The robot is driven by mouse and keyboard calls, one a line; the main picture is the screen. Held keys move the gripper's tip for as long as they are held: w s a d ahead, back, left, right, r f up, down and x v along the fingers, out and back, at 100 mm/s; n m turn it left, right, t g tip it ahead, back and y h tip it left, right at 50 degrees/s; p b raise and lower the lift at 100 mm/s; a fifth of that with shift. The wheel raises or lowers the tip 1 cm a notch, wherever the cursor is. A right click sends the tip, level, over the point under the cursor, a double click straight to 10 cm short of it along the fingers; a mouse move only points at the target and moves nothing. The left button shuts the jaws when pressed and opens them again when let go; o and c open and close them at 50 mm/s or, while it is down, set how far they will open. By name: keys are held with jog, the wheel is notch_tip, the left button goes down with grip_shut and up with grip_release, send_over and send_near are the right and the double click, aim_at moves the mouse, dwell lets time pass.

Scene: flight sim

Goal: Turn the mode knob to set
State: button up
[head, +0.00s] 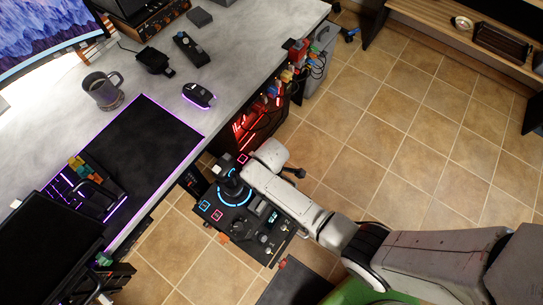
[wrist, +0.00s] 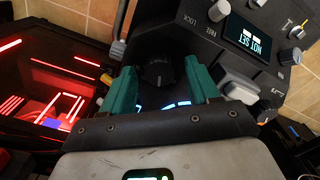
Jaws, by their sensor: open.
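The black control panel (head: 240,222) stands beside the desk in the head view. A joystick (head: 232,180) with a blue lit ring rises from it. The end of my arm is over the panel's upper edge, hiding part of it. In the wrist view my gripper (wrist: 162,78) is open, its two green fingers apart. A dark round knob (wrist: 158,72) shows between them; I cannot tell whether they touch it. A small display (wrist: 249,36) reads "NOT SET", upside down. Near it is a grey knob (wrist: 219,10) with FREE and LOCK labels. No readable label names the mode knob.
A desk (head: 170,85) with a mug (head: 103,91), a mouse (head: 198,95) and a keyboard (head: 85,195) lies to the left. A red-lit computer case (head: 262,122) is close beyond the panel. The tiled floor (head: 400,135) to the right is clear.

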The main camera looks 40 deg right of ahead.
jog(key=shift+f, duration=0.15)
jog(key=c, duration=1)
jog(key=shift+c, duration=0.2)
jog(key=shift+m, duration=0.3)
jog(key=m+p, duration=0.1)
jog(key=m, duration=0.2)
jog(key=shift+m, duration=0.3)
jog(key=m, duration=0.3)
jog(key=shift+m+p, duration=0.3)
jog(key=shift+m, duration=0.1)
jog(key=m, duration=0.4)
jog(key=shift+m+p, duration=0.35)
jog(key=shift+m, duration=1.75)
